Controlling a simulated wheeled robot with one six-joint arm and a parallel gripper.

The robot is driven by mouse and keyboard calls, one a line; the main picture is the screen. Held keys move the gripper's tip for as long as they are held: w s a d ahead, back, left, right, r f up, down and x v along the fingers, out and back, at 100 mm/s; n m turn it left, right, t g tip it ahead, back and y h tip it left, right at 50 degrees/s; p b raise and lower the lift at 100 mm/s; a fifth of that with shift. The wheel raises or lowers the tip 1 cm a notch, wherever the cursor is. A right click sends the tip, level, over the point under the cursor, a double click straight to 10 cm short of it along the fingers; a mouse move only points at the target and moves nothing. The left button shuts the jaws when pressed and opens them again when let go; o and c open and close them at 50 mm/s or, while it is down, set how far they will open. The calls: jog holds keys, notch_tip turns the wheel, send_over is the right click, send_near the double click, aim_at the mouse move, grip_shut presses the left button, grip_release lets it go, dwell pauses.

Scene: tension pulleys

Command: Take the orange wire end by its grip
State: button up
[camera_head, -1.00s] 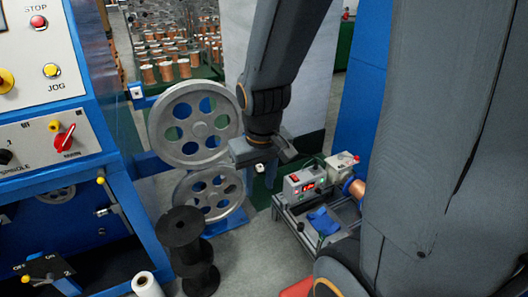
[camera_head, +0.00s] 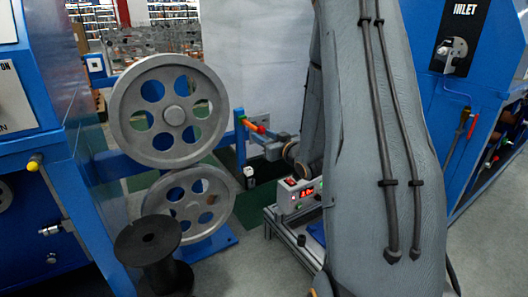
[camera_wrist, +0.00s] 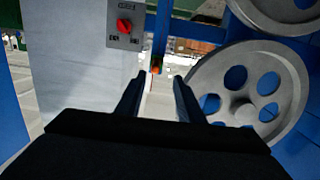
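The orange wire end (camera_head: 250,126) is a small orange piece with a red part beside it, at a blue post left of my gripper (camera_head: 262,140) in the head view. In the wrist view the small orange piece (camera_wrist: 156,68) shows just beyond the gap between my two fingers (camera_wrist: 159,92). The fingers are apart, with nothing seen between them. In the head view the fingertips look close to the orange piece; whether they touch it cannot be told. The wire itself is too thin to make out.
Two large grey pulleys (camera_head: 168,112) stand left of my gripper, and the wrist view shows one close on the right (camera_wrist: 250,95). A black spool (camera_head: 150,252) stands in front. A box with a red display (camera_head: 300,194) sits below my arm. A grey panel has a red knob (camera_wrist: 124,26).

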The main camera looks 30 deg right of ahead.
aim_at(256, 130)
jog(key=shift+t, duration=0.6)
jog(key=shift+w+d+f+b, duration=0.15)
jog(key=shift+w+b, duration=0.4)
jog(key=shift+w, duration=0.95)
jog(key=shift+w+d+f+b, duration=0.1)
jog(key=shift+w+b, duration=0.45)
jog(key=shift+w, duration=1)
jog(key=shift+w+d+f+b, duration=0.15)
jog(key=shift+w+b, duration=0.4)
jog(key=shift+w, duration=0.95)
jog(key=shift+r, duration=0.1)
grip_shut()
